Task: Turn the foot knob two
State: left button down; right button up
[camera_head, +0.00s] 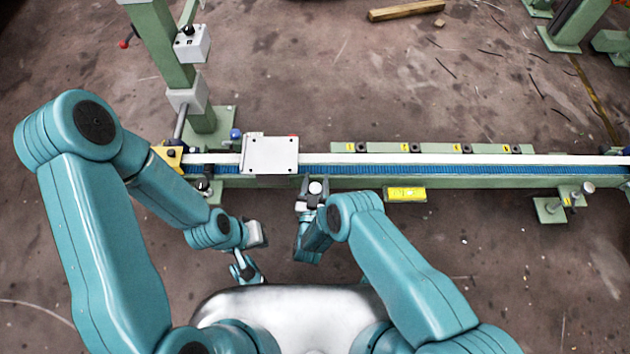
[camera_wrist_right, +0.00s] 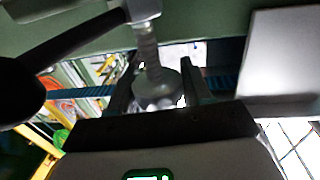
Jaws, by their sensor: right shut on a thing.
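My right gripper (camera_head: 314,192) is at the near side of the long green rail, with its fingers around a round grey foot knob (camera_head: 315,187). In the right wrist view the knob (camera_wrist_right: 157,88) sits between the two dark fingers (camera_wrist_right: 160,85), under a threaded screw (camera_wrist_right: 148,45). The fingers hide part of its sides. Another grey foot knob (camera_head: 588,187) stands on a green bracket at the far right of the rail, away from both grippers. My left gripper (camera_head: 246,268) hangs low in front of the rail, apart from it and with nothing visible in it; its opening is unclear.
The green rail (camera_head: 470,182) with a blue belt runs across the view. A light plate (camera_head: 270,155) sits on it. A green post (camera_head: 165,45) rises at the left. A yellow label (camera_head: 405,194) is on its near side. A wooden bar (camera_head: 405,11) lies behind on the floor.

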jog(key=shift+h, duration=0.3)
jog(key=o, duration=1)
jog(key=shift+s, duration=0.1)
